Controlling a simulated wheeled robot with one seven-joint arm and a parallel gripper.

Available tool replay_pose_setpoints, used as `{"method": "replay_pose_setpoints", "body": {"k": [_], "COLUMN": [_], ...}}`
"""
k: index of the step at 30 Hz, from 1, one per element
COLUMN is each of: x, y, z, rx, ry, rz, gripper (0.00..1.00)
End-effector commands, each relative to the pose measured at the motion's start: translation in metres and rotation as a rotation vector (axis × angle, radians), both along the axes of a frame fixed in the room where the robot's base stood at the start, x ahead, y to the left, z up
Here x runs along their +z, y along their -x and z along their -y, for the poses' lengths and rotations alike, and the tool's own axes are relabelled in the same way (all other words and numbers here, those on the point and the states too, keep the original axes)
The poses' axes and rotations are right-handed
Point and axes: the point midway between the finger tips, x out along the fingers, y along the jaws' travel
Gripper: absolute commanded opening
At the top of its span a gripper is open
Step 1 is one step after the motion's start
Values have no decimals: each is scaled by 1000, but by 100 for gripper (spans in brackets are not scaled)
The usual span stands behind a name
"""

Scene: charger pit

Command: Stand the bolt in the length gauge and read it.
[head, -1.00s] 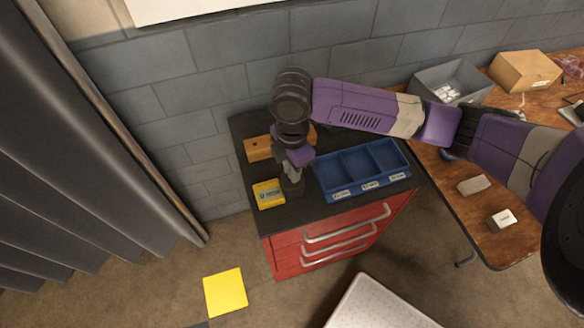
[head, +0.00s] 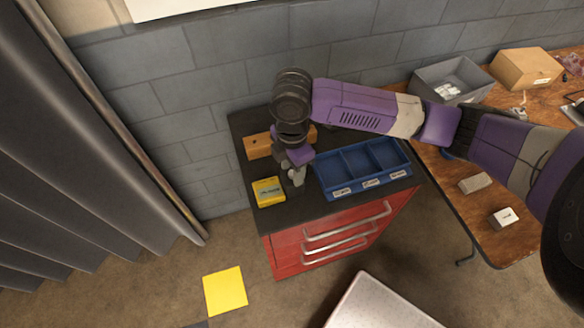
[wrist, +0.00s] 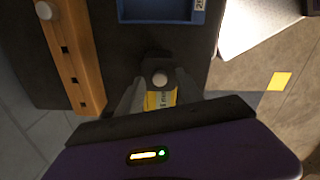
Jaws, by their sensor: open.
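The length gauge (head: 268,192) is a yellow block with a small display panel, at the front left of the dark cabinet top. In the wrist view its yellow face (wrist: 160,98) shows between my fingers. The bolt's round pale head (wrist: 160,79) is seen end-on between my fingers, at the gauge's edge; its shank is hidden, so I cannot tell how deep it sits. My gripper (wrist: 156,88) is open, a finger on each side of the head with gaps. In the head view my gripper (head: 297,176) is low beside the gauge; the bolt is not clear there.
A wooden block (head: 258,146) with holes lies behind the gauge; a round knob or bolt head (wrist: 43,10) shows on it. A blue three-compartment tray (head: 362,168) is close on the right. A workbench (head: 460,200) stands farther right.

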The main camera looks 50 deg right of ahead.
Motion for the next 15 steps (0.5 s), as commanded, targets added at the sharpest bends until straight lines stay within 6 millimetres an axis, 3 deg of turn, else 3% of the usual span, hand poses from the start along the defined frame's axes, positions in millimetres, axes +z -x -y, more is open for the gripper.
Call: {"method": "replay_pose_setpoints", "body": {"k": [5,15], "x": [14,66], "y": [-1,-1], "z": [0,0], "rx": [0,2], "ry": [-1,-1], "rz": [1,1], "gripper": [43,43]}}
